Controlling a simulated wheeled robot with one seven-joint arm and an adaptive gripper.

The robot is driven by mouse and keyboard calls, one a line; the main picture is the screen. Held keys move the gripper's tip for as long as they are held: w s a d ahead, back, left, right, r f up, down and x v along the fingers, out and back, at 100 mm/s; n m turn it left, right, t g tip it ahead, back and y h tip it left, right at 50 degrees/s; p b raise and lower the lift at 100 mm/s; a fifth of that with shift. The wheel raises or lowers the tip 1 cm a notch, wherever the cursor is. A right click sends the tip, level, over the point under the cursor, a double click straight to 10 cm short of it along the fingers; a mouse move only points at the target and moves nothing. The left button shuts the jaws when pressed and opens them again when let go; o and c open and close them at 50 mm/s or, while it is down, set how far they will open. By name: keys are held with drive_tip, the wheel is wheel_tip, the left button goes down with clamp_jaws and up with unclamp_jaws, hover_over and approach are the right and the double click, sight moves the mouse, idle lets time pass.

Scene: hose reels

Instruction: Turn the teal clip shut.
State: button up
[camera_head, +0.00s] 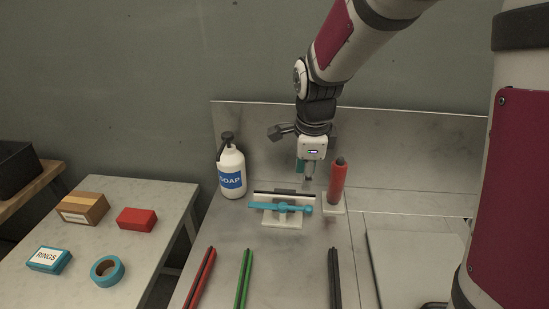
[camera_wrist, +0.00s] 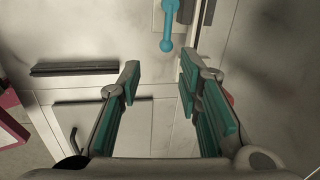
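The teal clip (camera_head: 280,208) is a bar with a round knob at its right end, lying across the front of a pale stand (camera_head: 282,220) on the metal bench. A dark strip runs along the stand just behind it. In the wrist view the clip's knob end (camera_wrist: 167,30) shows at the top edge, beyond the fingertips; the rest is cut off. My gripper (camera_head: 306,174) is above and behind the clip's right end, pointing down, apart from it. In the wrist view its teal-padded fingers (camera_wrist: 158,82) are spread with only bare bench between them.
A red bottle (camera_head: 337,182) on a pale base stands close right of the clip. A soap bottle (camera_head: 231,172) stands to its left. Red (camera_head: 200,278), green (camera_head: 243,278) and black (camera_head: 335,278) strips lie in front. A metal back wall (camera_head: 400,150) rises behind.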

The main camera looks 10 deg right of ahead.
sight(301, 207)
drive_tip(key=shift+m, duration=0.5)
drive_tip(key=w+f, duration=0.1)
drive_tip(key=f, duration=0.3)
drive_tip(key=w+f+b, duration=0.1)
drive_tip(key=f, duration=0.4)
drive_tip(key=w+d+f+b, duration=0.1)
drive_tip(key=w+f, duration=0.1)
drive_tip(key=f, duration=0.3)
drive_tip(key=shift+w+f, duration=0.1)
drive_tip(key=shift+f, duration=0.15)
